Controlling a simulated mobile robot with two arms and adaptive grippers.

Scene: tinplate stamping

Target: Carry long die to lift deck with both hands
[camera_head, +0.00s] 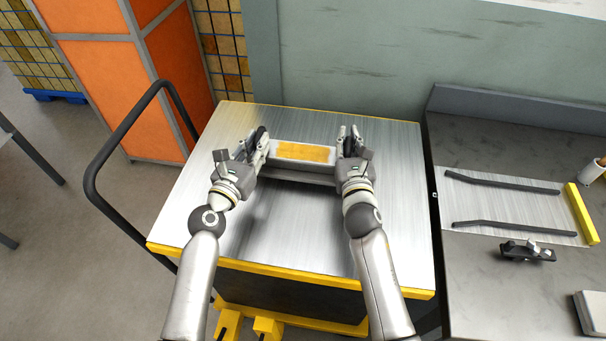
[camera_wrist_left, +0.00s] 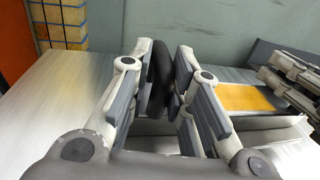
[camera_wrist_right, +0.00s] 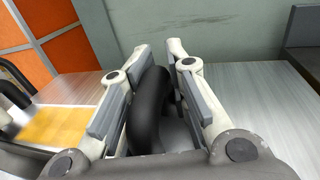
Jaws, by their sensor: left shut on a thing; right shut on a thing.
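The long die is a grey metal block (camera_head: 303,167) with a yellow top plate. It lies across the middle of the picture between my two grippers, over the lift deck (camera_head: 290,222), a brushed metal top with yellow edges. My left gripper (camera_head: 259,143) is shut on the black handle at the die's left end; the handle shows between the fingers in the left wrist view (camera_wrist_left: 160,80). My right gripper (camera_head: 349,140) is shut on the handle at the right end, a black loop in the right wrist view (camera_wrist_right: 150,112). I cannot tell whether the die touches the deck.
A black push rail (camera_head: 125,125) stands along the deck's left side. A grey bench (camera_head: 470,270) adjoins on the right, with a plate carrying dark bars, a yellow bar (camera_head: 580,213) and a black clamp (camera_head: 527,251). A wall and orange cabinet (camera_head: 105,80) stand behind.

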